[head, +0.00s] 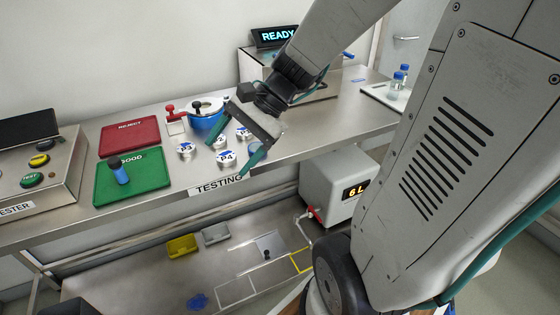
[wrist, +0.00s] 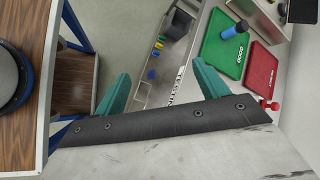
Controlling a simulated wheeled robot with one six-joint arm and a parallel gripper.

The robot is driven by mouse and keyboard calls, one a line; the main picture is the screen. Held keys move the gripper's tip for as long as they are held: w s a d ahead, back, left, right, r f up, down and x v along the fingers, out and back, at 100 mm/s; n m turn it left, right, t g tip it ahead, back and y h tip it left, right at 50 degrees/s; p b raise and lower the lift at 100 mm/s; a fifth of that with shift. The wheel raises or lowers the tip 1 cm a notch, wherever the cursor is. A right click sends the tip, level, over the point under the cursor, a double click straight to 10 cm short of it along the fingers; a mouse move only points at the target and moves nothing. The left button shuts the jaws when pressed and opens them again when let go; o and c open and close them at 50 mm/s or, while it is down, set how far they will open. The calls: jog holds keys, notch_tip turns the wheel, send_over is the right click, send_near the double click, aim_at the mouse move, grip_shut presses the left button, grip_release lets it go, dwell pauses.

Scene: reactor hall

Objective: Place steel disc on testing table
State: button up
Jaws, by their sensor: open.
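The testing table (head: 320,135) is a long steel bench with a TESTING label (head: 219,186) on its front edge. I cannot make out a steel disc in either view. My gripper (head: 232,148) is open, its teal fingers pointing down near the table's front edge, by the white-topped pieces marked P3 (head: 185,148) and P4 (head: 226,157). It partly hides other such pieces behind it.
A green GOOD mat (head: 150,184) with a blue cylinder (head: 119,172), a red REJECT mat (head: 130,136) and a blue pot (head: 206,117) are on the table. A READY machine (head: 320,80) stands behind. A wood-topped surface (wrist: 75,85) is left in the wrist view.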

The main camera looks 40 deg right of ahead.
jog(key=s+r+n+g+h, duration=0.1)
jog(key=s+r+n+h, duration=0.2)
jog(key=s+n+h, duration=0.5)
jog(key=s+n, duration=0.5)
jog(key=shift+s+d+r, duration=0.2)
jog(key=shift+d+r, duration=0.05)
jog(key=shift+r, duration=0.15)
